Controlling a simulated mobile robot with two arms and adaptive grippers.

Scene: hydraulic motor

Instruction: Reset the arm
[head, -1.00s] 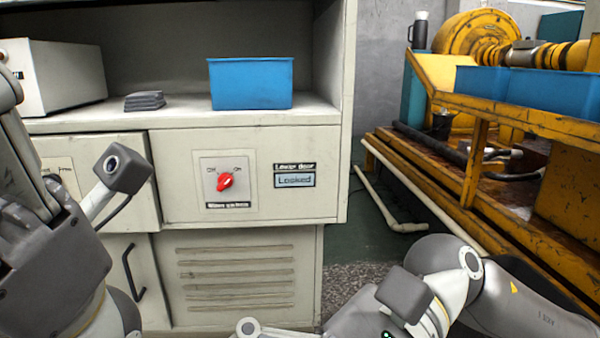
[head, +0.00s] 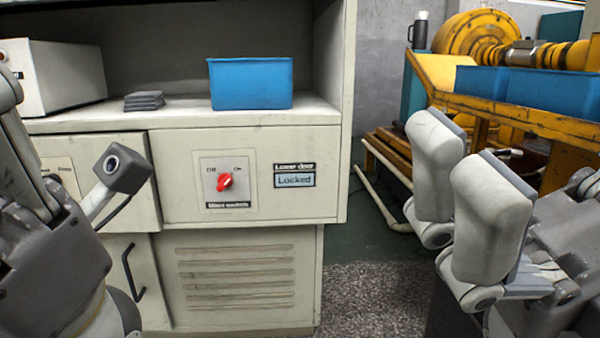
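My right gripper (head: 466,142) is raised at the right of the head view, in front of the yellow machine. Its two pale fingers stand upright with a gap between them and nothing held. My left arm (head: 50,260) is at the left edge, in front of the cabinet's left drawer and door. A grey block on a pale link sticks out from it. The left fingertips cannot be made out. The cabinet panel has a red rotary switch (head: 225,181) and a display (head: 295,180) reading "Locked".
A blue bin (head: 251,84) and a dark grey stack (head: 144,101) sit on the cabinet shelf beside a pale box (head: 62,78). The yellow machine (head: 560,130) with blue bins stands at the right. Floor (head: 365,290) shows between cabinet and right arm.

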